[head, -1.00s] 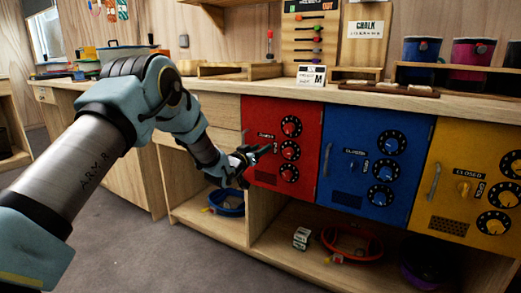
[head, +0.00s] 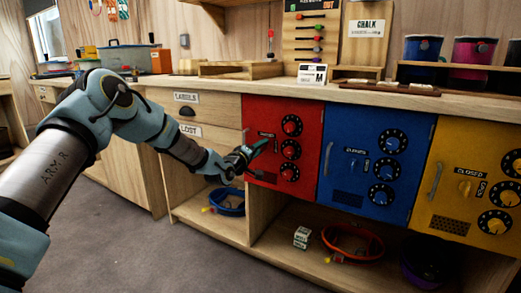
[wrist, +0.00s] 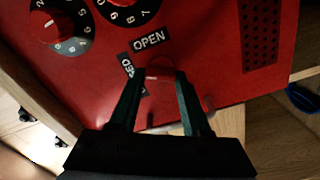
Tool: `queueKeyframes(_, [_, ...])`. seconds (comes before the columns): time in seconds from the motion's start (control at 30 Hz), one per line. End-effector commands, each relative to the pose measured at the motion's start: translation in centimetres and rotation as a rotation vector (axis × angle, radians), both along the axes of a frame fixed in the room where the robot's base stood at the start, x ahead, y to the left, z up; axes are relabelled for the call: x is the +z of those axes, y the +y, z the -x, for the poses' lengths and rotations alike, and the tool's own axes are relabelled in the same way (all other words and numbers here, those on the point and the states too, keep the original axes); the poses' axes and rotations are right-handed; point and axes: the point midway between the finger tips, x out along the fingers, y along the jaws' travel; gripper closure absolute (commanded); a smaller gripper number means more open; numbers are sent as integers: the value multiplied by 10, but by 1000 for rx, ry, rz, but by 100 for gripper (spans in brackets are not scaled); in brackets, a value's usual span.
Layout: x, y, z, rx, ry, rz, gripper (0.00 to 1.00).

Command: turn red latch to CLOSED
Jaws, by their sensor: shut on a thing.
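The red cabinet door (head: 283,112) stands in the middle of the head view, with several dials on its right side. My gripper (head: 260,148) reaches it from the left, at the door's left half. In the wrist view my gripper (wrist: 160,82) has its two green fingers on either side of the small red latch (wrist: 158,74), shut on it. The CLOSED label (wrist: 127,68) is partly hidden by the left finger. Red on red, the latch's exact angle is hard to tell.
A blue door (head: 352,180) and a yellow door (head: 447,205) stand to the right. The open shelf below holds a red ring-like item (head: 352,240) and a small box (head: 302,237). The floor at left is clear.

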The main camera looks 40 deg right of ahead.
Motion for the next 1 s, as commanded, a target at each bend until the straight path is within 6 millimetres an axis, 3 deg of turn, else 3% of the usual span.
queueKeyframes(0.5, [-3,1,-1,1,374,98,100])
queueKeyframes(1.0, [-3,0,0,-1,472,123,100])
